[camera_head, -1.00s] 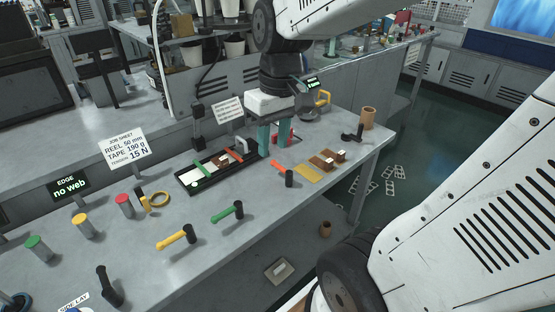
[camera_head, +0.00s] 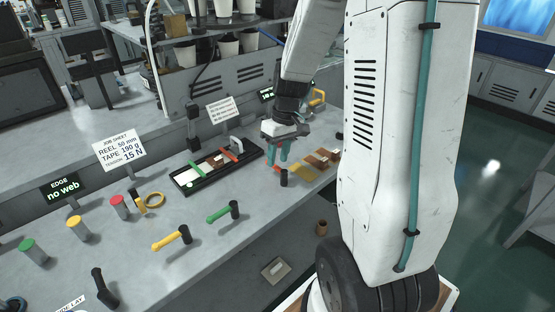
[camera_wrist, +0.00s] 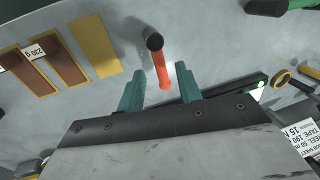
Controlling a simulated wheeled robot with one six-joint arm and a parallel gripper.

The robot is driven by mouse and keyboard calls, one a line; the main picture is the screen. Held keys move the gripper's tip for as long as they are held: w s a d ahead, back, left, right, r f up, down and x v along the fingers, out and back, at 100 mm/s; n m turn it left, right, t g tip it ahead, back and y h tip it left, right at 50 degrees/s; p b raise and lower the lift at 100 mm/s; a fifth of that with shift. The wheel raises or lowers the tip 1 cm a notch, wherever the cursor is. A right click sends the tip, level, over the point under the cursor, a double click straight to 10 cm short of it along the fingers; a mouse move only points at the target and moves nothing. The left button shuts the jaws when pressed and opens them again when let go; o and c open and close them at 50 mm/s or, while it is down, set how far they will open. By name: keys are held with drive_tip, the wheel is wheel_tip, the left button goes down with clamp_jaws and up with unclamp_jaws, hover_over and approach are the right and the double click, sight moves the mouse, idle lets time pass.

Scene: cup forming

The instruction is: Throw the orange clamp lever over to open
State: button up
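The orange clamp lever (camera_wrist: 161,68) runs from a black post (camera_wrist: 154,42) toward my gripper in the wrist view. In the head view the post (camera_head: 284,178) stands near the table's front edge, with a small part of the lever (camera_head: 276,169) showing beside it. My gripper (camera_wrist: 158,74) is open. Its two teal fingers point at the lever and lie on either side of its free end, with gaps on both sides. I cannot tell the exact height between them. In the head view my gripper (camera_head: 277,160) is just above and behind the lever.
A green lever (camera_head: 220,213) and a yellow lever (camera_head: 168,242) stand to the left. A black tray (camera_head: 185,186) lies behind them. A yellow strip (camera_head: 299,172) and brown blocks (camera_head: 322,161) lie to the right. A tape ring (camera_head: 155,199) sits at left. The front tabletop has free room.

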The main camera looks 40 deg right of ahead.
drive_tip(key=shift+a+f, duration=0.2)
drive_tip(key=shift+f, duration=0.6)
clamp_jaws()
